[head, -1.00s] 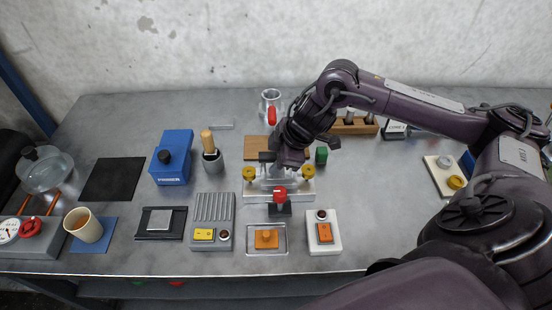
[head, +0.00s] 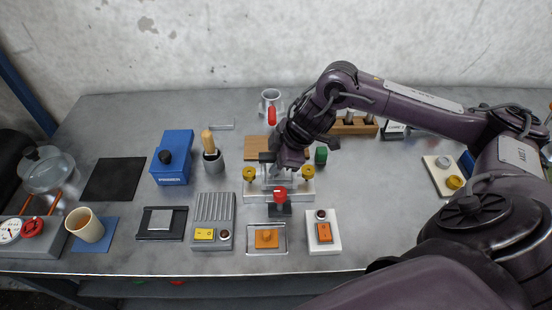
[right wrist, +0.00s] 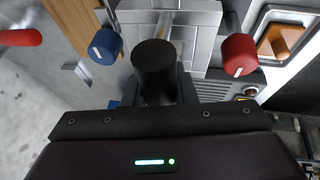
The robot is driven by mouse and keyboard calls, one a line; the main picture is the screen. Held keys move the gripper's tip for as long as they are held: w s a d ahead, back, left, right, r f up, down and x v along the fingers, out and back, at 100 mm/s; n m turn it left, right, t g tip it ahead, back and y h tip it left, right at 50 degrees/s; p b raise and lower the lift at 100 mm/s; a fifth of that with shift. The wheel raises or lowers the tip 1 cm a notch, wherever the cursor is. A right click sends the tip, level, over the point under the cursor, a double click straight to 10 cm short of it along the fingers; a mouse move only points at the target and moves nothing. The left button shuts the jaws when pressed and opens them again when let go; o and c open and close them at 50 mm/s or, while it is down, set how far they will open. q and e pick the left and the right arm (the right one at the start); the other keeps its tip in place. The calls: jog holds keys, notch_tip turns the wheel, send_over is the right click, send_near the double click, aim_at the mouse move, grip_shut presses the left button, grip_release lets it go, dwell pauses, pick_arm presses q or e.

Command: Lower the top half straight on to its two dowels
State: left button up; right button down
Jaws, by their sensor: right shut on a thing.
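My right gripper (head: 284,163) hangs over the middle of a pale fixture base (head: 296,196) and is shut on the grey top half (head: 277,177). The top half sits between two yellow knobs (head: 250,174) (head: 308,173), and the gripper covers much of it. In the right wrist view a black round-ended part (right wrist: 155,62) stands in front of pale grey blockwork (right wrist: 195,40), with a blue knob (right wrist: 105,46) on the left and a red knob (right wrist: 238,56) on the right. The dowels cannot be made out, nor can any gap beneath the top half. My left gripper is not in view.
A red-topped knob on a black mount (head: 280,196) stands close in front of the fixture. A wooden board (head: 257,143) lies behind, and a green cylinder (head: 321,155) stands to its right. An orange part in a tray (head: 266,238) and switch boxes (head: 322,232) line the front.

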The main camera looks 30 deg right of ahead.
jog(key=shift+p, duration=0.55)
dwell(0.9)
jog(key=shift+f+b, duration=0.85)
jog(key=shift+f, duration=0.45)
dwell(0.5)
jog(key=c, duration=1.1)
grip_release()
jog(key=o, duration=0.6)
jog(key=shift+s+f, duration=0.1)
notch_tip(320, 180, up, 8)
jog(key=p, duration=0.8)
jog(key=shift+f, duration=0.1)
jog(key=shift+f, duration=0.1)
